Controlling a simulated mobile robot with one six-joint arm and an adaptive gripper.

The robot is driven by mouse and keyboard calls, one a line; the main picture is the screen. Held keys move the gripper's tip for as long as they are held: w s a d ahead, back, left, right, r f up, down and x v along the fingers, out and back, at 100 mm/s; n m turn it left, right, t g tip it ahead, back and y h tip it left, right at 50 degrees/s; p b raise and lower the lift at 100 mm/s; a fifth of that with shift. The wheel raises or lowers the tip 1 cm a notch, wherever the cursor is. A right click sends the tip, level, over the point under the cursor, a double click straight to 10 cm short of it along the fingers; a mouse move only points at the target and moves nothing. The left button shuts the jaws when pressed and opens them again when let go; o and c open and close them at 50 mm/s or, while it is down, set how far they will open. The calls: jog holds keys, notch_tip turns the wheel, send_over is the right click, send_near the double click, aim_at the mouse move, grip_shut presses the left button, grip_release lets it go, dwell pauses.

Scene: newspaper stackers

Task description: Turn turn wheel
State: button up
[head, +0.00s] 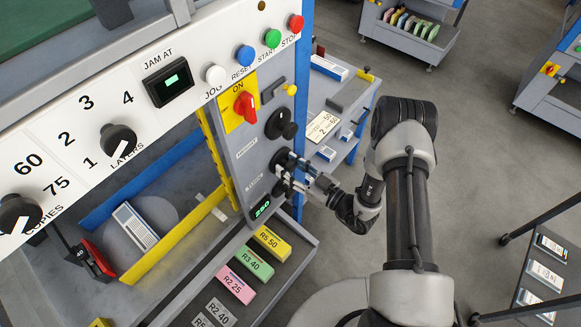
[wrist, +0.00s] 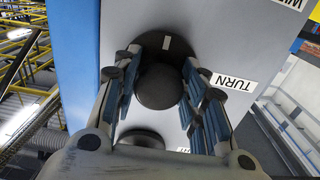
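The turn wheel (wrist: 163,88) is a round black knob with a white mark on its base, on the grey machine panel beside a TURN label (wrist: 233,83). In the head view the wheel (head: 283,160) is partly hidden behind my gripper (head: 286,179). In the wrist view my gripper (wrist: 160,62) has its two fingers spread, one on each side of the wheel. The fingertips overlap its base. Whether the pads touch the wheel is not clear.
Another black knob (head: 281,124) is on the panel close above the wheel. A red switch (head: 245,105) on a yellow plate is further up. A green display (head: 262,207) sits below. Coloured label blocks (head: 254,261) lie on a tray beneath.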

jog(key=o, duration=0.4)
jog(key=v, duration=1.2)
dwell(0.3)
